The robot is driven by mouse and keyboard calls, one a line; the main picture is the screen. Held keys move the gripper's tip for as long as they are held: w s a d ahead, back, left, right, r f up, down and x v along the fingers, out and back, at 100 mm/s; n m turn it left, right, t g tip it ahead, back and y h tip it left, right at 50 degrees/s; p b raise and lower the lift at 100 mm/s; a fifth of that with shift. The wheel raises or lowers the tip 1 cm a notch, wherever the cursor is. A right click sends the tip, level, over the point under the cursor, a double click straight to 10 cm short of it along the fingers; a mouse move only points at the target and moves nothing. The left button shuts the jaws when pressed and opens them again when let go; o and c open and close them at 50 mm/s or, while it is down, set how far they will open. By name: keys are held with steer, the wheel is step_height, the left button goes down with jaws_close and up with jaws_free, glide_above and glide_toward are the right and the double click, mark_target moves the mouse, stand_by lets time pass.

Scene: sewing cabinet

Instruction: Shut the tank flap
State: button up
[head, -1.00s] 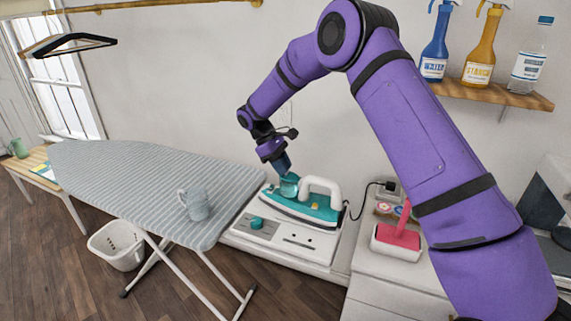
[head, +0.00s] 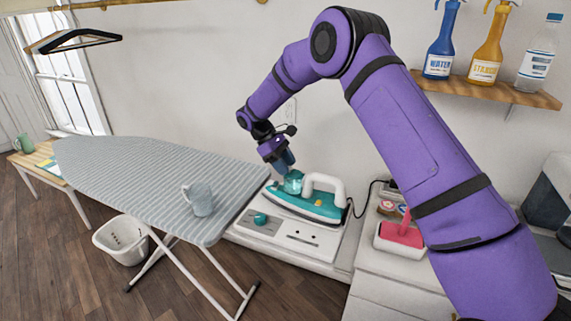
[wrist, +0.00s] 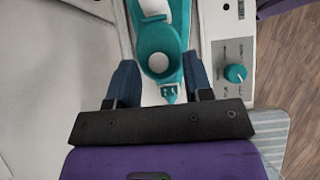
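A teal and white iron (head: 312,207) rests on a white base with a teal knob (head: 260,219), and its white handle is to the right. The rounded teal tank part (head: 293,182) stands up at the iron's left end, right below my gripper (head: 284,163). In the wrist view the teal tank part (wrist: 158,33) shows a round, cup-like recess with a pale disc inside. I cannot tell surely which piece is the flap. A small notched teal piece (wrist: 169,94) lies between my fingers. My gripper (wrist: 160,82) is open, a finger either side; contact cannot be told.
A red-handled item (head: 402,235) sits on the white cabinet to the right. A shelf (head: 490,88) with bottles is above right. The iron's cord runs to the wall behind.

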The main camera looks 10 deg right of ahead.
steer(key=v, duration=1)
steer(key=shift+w+r, duration=0.2)
steer(key=shift+r, duration=0.1)
steer(key=shift+a, duration=0.15)
